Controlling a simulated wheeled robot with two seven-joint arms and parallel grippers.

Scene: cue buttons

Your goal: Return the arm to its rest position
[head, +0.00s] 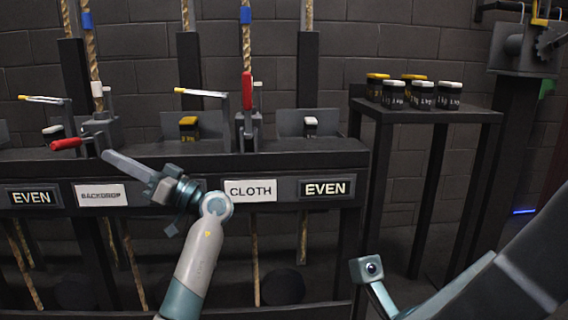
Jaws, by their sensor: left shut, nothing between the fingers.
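My left arm rises from the bottom middle, and its left gripper (106,155) points left and up in front of the rail. Its fingers are shut and empty. Their tips appear close to a lowered lever with a red handle (66,144); I cannot tell whether they touch. Part of my right arm (530,255) fills the lower right corner, with a small camera block (372,268) beside it. The right fingers cannot be made out.
A dark rail carries EVEN (31,197), BACKDROP (101,195), CLOTH (250,190) and EVEN (325,189) signs. Another red lever handle (247,90) stands upright. A dark side table (430,116) holds several small weights. Ropes hang behind. Open space lies between rail and right arm.

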